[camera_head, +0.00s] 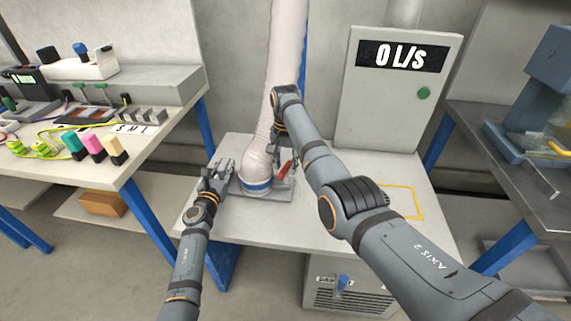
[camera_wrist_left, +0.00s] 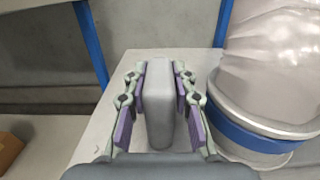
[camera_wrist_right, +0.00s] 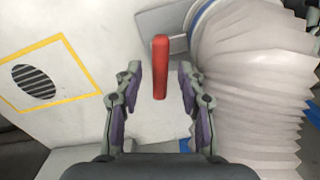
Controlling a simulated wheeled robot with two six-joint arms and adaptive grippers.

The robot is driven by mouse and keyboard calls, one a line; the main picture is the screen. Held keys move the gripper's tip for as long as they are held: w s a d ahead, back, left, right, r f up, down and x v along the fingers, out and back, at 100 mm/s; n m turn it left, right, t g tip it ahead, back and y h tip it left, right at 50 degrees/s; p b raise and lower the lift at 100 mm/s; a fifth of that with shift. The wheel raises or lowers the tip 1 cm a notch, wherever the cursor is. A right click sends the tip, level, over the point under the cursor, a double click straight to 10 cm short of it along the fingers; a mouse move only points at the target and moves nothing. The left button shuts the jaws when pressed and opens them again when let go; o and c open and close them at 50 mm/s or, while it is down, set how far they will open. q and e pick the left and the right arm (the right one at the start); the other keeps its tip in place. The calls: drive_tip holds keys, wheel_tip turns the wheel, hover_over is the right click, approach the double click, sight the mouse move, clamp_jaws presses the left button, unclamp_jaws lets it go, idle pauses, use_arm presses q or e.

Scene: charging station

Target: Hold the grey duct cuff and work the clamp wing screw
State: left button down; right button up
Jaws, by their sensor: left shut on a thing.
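The pale ribbed duct (camera_head: 264,155) comes down to a round base with a blue band (camera_head: 257,187) on the table. The blue band also shows in the left wrist view (camera_wrist_left: 245,137). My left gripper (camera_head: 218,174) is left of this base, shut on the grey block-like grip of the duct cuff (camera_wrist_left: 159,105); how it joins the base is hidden. The red wing screw handle (camera_head: 286,168) stands right of the duct. In the right wrist view, the red handle (camera_wrist_right: 160,66) lies between the spread fingers of my right gripper (camera_wrist_right: 158,85), with gaps on both sides.
A grey cabinet (camera_head: 392,105) with a 0 L/S display (camera_head: 402,56) and a green button stands behind right. A yellow outline with a vent grille (camera_wrist_right: 37,82) marks the table top to the right. A cluttered bench (camera_head: 150,150) is at left, another bench at right.

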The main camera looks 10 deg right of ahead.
drive_tip(key=shift+f, duration=0.1)
clamp_jaws()
drive_tip(key=shift+m, duration=0.3)
drive_tip(key=m, duration=0.4)
drive_tip(key=shift+m, duration=2.4)
unclamp_jaws()
